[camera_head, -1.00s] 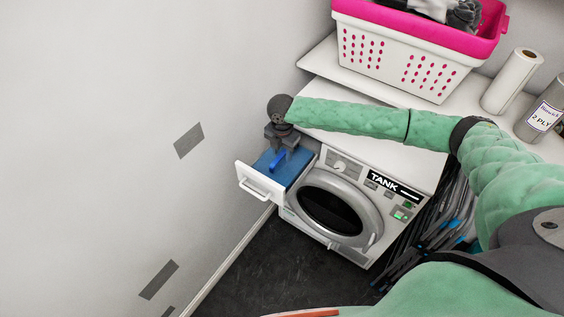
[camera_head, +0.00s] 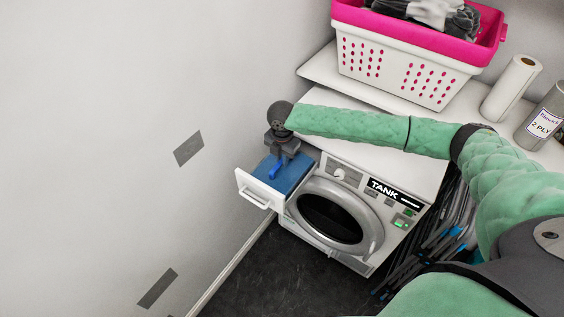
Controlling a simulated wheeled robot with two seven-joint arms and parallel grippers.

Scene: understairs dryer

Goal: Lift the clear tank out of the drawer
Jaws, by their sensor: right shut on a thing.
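The dryer's top-left drawer (camera_head: 252,187) is pulled out, with its white front and handle facing forward. The tank (camera_head: 292,176) lies in the drawer and looks blue from above. A blue handle (camera_head: 274,171) stands up on it. My right gripper (camera_head: 279,158) points down over the drawer and is shut on the tank's blue handle. The fingers partly hide the handle and the tank's rear. The tank looks to be still down within the drawer. My left gripper is out of view.
The white dryer (camera_head: 335,215) has a round door and a TANK label. A pink and white laundry basket (camera_head: 405,60) stands on the shelf behind, with a paper roll (camera_head: 510,88) and a grey canister (camera_head: 541,118). Wall at left; folded rack (camera_head: 430,245) at right.

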